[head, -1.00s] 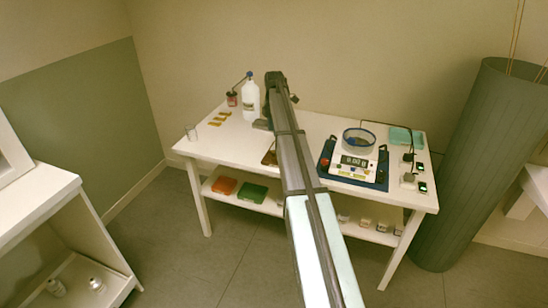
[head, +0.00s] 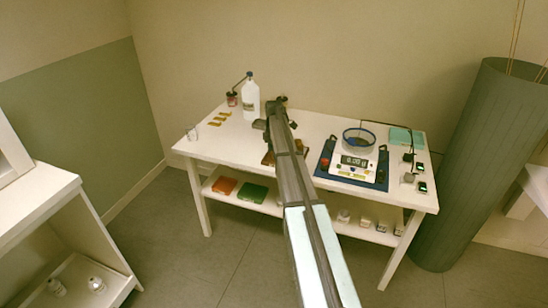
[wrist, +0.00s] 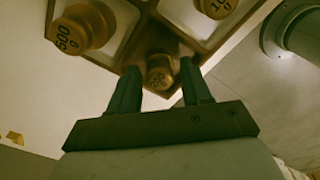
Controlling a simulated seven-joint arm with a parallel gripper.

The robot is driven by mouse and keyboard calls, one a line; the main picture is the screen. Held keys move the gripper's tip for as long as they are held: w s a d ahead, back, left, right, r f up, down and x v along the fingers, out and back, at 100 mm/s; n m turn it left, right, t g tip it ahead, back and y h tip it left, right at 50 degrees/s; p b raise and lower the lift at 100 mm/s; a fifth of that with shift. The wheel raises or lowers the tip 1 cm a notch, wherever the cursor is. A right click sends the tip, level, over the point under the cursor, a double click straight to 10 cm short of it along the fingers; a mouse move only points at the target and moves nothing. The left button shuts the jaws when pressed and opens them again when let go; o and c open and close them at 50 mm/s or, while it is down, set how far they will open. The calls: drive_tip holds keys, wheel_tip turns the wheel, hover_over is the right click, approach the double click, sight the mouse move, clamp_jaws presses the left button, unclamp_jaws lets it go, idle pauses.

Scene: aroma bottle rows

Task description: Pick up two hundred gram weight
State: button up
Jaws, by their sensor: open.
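In the wrist view, my gripper (wrist: 158,66) is open, with one dark finger on each side of a small brass weight (wrist: 160,73). The label on this weight is too blurred to read surely. It sits at the edge of a brown weight holder (wrist: 133,52). I cannot tell whether the fingers touch it. A larger brass weight marked 500 g (wrist: 80,28) is at the upper left, and another marked weight (wrist: 215,5) is cut off at the top. In the head view, the holder (head: 268,158) is mostly hidden behind my arm.
On the white table (head: 320,125), a white bottle (head: 251,102) stands to the left of my arm. A scale (head: 352,165) on a blue tray (head: 325,158) and a blue-rimmed dish (head: 358,138) are to the right. Small brass pieces (head: 220,118) lie at the left.

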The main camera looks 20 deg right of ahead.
drive_tip(key=shift+f, duration=0.45)
drive_tip(key=shift+c, duration=0.2)
drive_tip(key=c, duration=0.7)
drive_tip(key=shift+o, duration=0.2)
